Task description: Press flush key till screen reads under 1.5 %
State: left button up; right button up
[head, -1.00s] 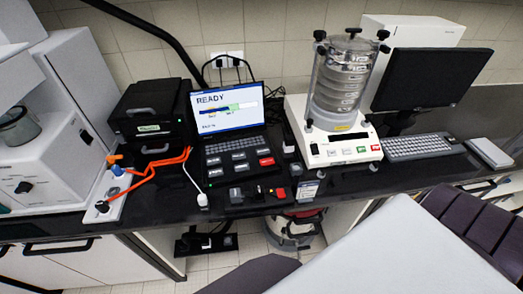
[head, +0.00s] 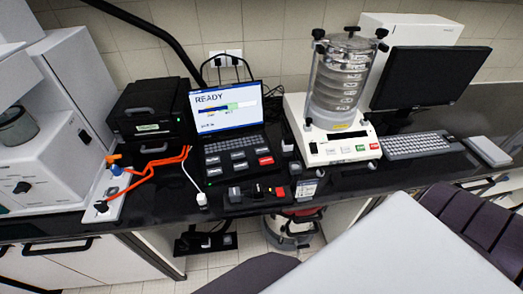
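The screen (head: 226,107) stands upright at the back of the bench and reads READY. A coloured bar shows under that word, and a smaller line of text below it is too small to read. A black key panel (head: 214,173) lies in front of the screen. Neither of my grippers is in view.
The sieve shaker (head: 342,90) with its clear sieve stack stands right of the screen. A keyboard (head: 416,145) and dark monitor (head: 429,78) are farther right. Orange tubing (head: 160,165) and a black printer-like box (head: 150,112) are on the left. Small blocks (head: 256,193) line the front edge.

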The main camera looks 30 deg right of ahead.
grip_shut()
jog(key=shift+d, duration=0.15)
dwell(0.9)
